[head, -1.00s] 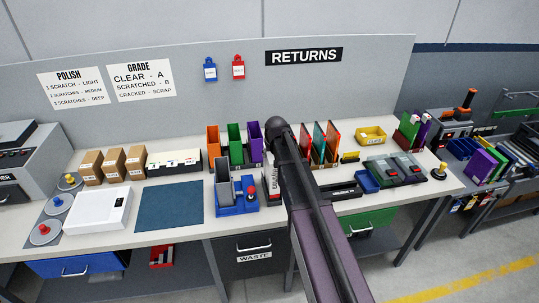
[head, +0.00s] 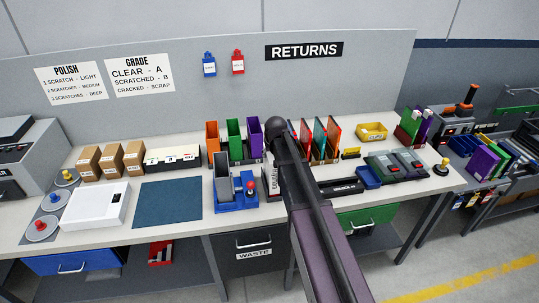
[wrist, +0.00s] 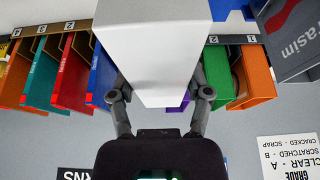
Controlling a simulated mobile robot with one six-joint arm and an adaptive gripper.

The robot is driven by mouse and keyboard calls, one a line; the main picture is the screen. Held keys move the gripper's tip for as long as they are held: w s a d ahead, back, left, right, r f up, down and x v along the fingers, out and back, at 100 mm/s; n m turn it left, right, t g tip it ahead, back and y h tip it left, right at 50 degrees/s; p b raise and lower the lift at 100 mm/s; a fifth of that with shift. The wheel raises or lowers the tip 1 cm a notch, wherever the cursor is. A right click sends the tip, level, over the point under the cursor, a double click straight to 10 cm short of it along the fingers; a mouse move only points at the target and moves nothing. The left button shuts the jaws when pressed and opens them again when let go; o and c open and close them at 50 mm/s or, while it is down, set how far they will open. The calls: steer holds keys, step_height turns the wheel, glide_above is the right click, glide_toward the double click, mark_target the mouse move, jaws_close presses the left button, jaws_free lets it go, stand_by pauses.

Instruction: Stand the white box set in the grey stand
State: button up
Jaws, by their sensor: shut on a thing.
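My gripper (wrist: 160,95) is shut on the white box set (wrist: 150,45). The box fills the upper middle of the wrist view, between the two fingers. In the head view my arm hides most of the box and the fingers. Upright coloured cases flank the box: purple, green (wrist: 217,75) and orange on the right in the wrist view, blue (wrist: 102,70), red and teal on the left. They stand behind low strips with number labels (wrist: 245,39). I cannot tell for sure which holder is the grey stand, or whether the box touches it.
A machine with a grey upright (head: 222,172) and blue base (head: 236,205) stands close by on the bench; its lettered grey side (wrist: 292,45) shows in the wrist view. A blue mat (head: 167,205) lies clear. A yellow bin (head: 371,132) is at the right.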

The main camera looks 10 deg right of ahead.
steer(key=shift+f+b, duration=0.6)
steer(key=shift+f, duration=0.1)
steer(key=o, duration=1.4)
steer(key=shift+c, duration=0.2)
steer(key=shift+r, duration=0.15)
steer(key=shift+r+p, duration=3.9)
steer(key=shift+p, duration=0.15)
